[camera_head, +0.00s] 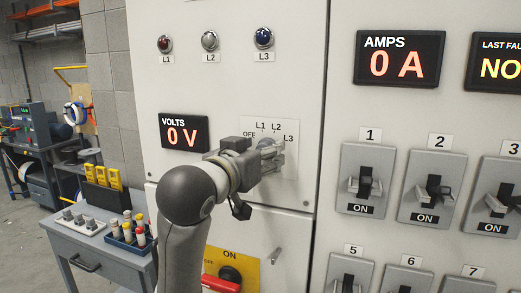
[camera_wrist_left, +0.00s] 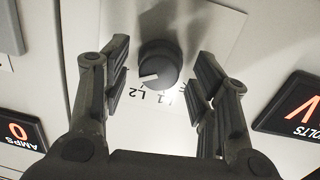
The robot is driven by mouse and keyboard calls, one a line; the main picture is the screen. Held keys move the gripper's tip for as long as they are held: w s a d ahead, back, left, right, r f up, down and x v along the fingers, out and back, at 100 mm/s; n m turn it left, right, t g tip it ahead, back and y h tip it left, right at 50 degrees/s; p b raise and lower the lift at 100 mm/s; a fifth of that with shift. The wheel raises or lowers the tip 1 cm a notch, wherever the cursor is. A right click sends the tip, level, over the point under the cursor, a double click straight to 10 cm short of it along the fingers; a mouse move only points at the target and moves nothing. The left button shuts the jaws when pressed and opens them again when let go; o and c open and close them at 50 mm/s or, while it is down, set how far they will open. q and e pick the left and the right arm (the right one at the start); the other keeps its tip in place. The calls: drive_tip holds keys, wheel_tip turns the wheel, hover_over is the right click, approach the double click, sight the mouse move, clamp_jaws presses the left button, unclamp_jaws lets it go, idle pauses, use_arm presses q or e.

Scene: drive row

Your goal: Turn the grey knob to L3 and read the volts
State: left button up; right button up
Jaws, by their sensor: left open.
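The knob (camera_wrist_left: 160,65), dark grey with a white mark, shows in the left wrist view on its pale plate (camera_wrist_left: 212,25). Its mark points toward the lower left, on the L2 side of the lettering; the exact setting is hard to tell. My left gripper (camera_head: 272,152) is at the plate (camera_head: 291,165) with its fingers open, one on each side of the knob; contact is not clear. In the head view the gripper hides the knob, while OFF, L1, L2 and L3 show above it. The volts display (camera_head: 184,133) reads 0 V. My right gripper is not in view.
Lamps L1 red (camera_head: 165,43), L2 pale (camera_head: 210,41) and L3 blue (camera_head: 263,38) sit above. The amps display (camera_head: 400,59) reads 0 A. Several breaker switches are on the right. A tool cart (camera_head: 92,240) stands left.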

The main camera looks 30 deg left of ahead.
use_arm(q)
drive_tip(key=shift+r, duration=4.95)
